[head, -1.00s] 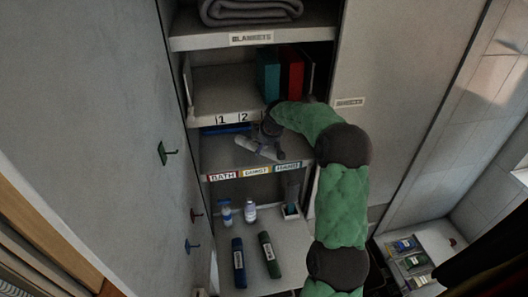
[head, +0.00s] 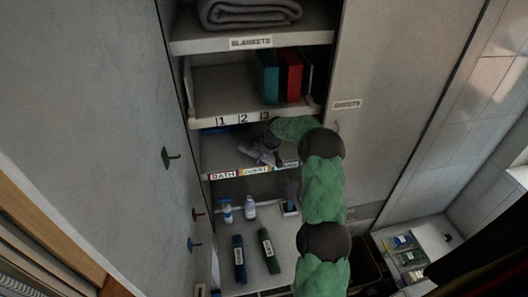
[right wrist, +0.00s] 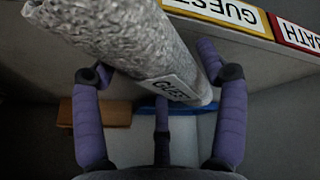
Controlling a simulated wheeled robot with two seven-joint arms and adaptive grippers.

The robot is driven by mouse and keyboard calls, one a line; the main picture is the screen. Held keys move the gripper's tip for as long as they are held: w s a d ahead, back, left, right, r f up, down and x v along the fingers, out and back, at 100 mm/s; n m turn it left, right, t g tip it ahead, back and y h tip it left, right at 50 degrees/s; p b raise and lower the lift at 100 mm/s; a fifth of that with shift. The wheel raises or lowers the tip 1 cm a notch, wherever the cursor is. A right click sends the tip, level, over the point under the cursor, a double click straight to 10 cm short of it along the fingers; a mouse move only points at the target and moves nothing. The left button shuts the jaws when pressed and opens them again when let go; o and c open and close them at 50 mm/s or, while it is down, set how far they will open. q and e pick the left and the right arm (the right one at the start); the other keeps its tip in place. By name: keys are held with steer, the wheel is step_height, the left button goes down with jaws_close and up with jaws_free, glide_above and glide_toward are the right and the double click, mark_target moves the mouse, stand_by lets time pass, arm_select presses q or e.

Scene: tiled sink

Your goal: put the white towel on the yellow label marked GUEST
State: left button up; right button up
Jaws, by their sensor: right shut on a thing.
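The white towel (right wrist: 130,40) is a rolled, mottled grey-white bundle with a small tag reading GUES, the rest cut off. In the right wrist view it lies slanted between the purple fingers of my right gripper (right wrist: 163,85), which is shut on it. In the head view the gripper (head: 266,148) and the towel (head: 257,156) are at the labelled shelf, partly hidden by my wrist. The yellow GUEST label (head: 256,170) is on that shelf's front edge, just below the towel. It also shows in the right wrist view (right wrist: 228,12), close beside the towel. My left gripper is not in view.
The red BATH label (head: 222,175) is left of GUEST; the HAND label is right of it, partly covered. A shelf with numbers and binders (head: 290,78) is above. Bottles (head: 250,209) and dark rolls (head: 239,258) stand or lie below.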

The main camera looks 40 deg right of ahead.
steer(key=o, duration=1.2)
steer(key=shift+f, duration=0.1)
steer(key=shift+r, duration=0.3)
steer(key=b+v, duration=0.2)
steer(key=v, duration=0.9)
steer(key=shift+s+a+r, duration=0.15)
steer(key=shift+s+r, duration=0.1)
steer(key=shift+s, duration=0.1)
